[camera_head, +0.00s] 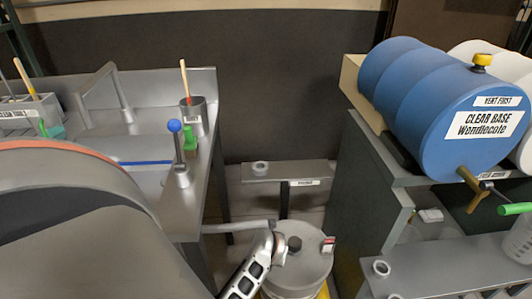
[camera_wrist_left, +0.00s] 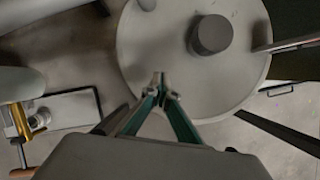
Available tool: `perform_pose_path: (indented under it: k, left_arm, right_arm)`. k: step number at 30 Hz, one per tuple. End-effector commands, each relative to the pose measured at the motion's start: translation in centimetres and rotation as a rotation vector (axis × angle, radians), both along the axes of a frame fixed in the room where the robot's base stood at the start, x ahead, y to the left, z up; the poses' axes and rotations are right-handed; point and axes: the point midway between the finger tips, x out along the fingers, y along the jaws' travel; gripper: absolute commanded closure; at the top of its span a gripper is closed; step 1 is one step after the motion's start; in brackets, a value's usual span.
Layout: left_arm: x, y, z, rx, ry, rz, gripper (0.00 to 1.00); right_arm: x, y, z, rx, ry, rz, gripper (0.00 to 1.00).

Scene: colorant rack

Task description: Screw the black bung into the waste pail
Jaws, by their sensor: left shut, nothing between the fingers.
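The waste pail (camera_head: 310,268) stands on the floor at low centre, with a round grey lid and a yellow body below. The black bung (camera_head: 294,243) stands upright at the lid's top; I cannot tell how deep it sits. In the left wrist view the bung (camera_wrist_left: 211,35) is a dark round cylinder on the pale lid (camera_wrist_left: 145,50). My left gripper (camera_head: 277,249) is over the lid, just left of the bung. Its fingertips (camera_wrist_left: 161,82) are together and empty, apart from the bung. My right gripper is out of view.
A steel sink bench (camera_head: 210,165) stands left of the pail. A grey cabinet (camera_head: 375,180) with a blue drum (camera_head: 400,85) stands to the right. A low shelf (camera_head: 300,170) is behind the pail. A lower right shelf (camera_head: 440,262) holds small rings.

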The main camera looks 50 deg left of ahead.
Motion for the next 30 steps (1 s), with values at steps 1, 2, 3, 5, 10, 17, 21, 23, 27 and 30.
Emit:
perform_pose_path:
  k: [1, 2, 3, 5, 10, 17, 21, 23, 27, 30]
  left_arm:
    - [-1.3, -1.5, -0.5, -0.032, 0.012, -0.025, 1.00]
    - [-1.5, -1.4, -0.6, -0.032, 0.013, -0.047, 1.00]
    - [-1.7, -1.4, -0.6, -0.033, 0.013, -0.078, 1.00]
    - [-2.1, -1.2, -0.5, -0.030, 0.012, -0.125, 1.00]
    - [-2.8, -0.9, -0.6, -0.029, 0.014, -0.220, 1.00]
    - [-2.9, -0.9, -0.7, -0.029, 0.014, -0.242, 1.00]
    - [-2.9, -0.9, -0.7, -0.029, 0.013, -0.241, 0.87]
    - [-2.9, -0.9, -0.7, -0.028, 0.013, -0.241, 0.87]
    - [-2.8, -0.9, -0.7, -0.028, 0.013, -0.241, 0.87]
    - [-2.8, -0.9, -0.7, -0.028, 0.013, -0.241, 0.87]
  right_arm:
    - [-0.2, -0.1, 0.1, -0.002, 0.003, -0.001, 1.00]
    - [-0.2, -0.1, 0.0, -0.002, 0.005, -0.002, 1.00]
    - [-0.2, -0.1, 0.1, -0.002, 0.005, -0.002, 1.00]
    - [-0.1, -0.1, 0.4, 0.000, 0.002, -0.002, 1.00]
    - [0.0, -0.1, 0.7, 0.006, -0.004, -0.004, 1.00]
    - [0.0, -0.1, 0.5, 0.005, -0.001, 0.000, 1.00]
    - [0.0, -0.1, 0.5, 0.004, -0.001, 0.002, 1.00]
    - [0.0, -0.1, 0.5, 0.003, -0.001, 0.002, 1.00]
    - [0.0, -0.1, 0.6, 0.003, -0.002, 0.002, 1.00]
    - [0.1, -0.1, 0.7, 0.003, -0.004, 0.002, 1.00]
